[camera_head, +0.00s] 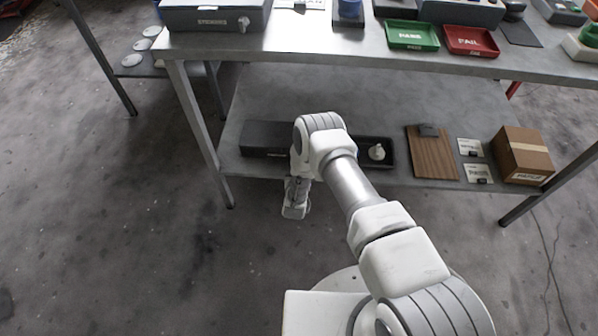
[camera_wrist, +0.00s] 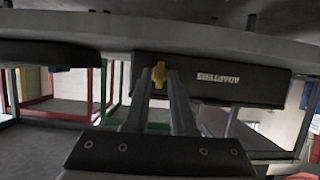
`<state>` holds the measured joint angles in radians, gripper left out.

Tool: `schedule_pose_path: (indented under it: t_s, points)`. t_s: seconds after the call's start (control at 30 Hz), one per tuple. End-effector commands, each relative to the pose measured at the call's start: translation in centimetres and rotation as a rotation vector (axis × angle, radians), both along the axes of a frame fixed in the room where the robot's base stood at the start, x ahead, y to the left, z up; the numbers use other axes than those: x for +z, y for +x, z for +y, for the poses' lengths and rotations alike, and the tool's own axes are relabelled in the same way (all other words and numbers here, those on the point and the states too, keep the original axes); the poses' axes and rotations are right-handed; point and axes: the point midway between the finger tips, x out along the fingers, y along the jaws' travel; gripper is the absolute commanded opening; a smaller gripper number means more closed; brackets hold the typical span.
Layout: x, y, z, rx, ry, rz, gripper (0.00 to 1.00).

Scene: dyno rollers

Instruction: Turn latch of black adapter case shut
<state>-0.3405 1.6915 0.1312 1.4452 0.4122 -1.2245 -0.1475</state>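The black adapter case (camera_wrist: 222,79) shows upside down in the wrist view, with a white "ADAPTERS" label. Its small yellow latch (camera_wrist: 159,74) is on the front face. My gripper (camera_wrist: 160,82) has its two fingers apart, one on each side of the latch. The gaps are very narrow, and I cannot tell whether the fingers touch it. In the head view a long black case (camera_head: 265,138) lies on the lower shelf, partly hidden by my arm; its latch is not visible there. My fingertips are hidden in the head view.
The lower shelf (camera_head: 300,95) also holds a black tray with a white knob (camera_head: 377,152), a wooden board (camera_head: 432,155) and a cardboard box (camera_head: 522,155). Above is the metal tabletop (camera_head: 330,45) with green (camera_head: 411,35) and red (camera_head: 469,41) trays. Table legs stand at both sides.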

Motion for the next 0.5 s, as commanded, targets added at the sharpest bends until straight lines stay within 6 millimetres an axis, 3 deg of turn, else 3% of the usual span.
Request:
schedule_pose_path:
  t_s: [0.17, 0.5]
  points:
    - [1.2, -2.2, 0.2, 0.003, -0.001, 0.004, 0.24]
    - [4.5, -9.9, 0.5, 0.003, -0.001, 0.005, 0.24]
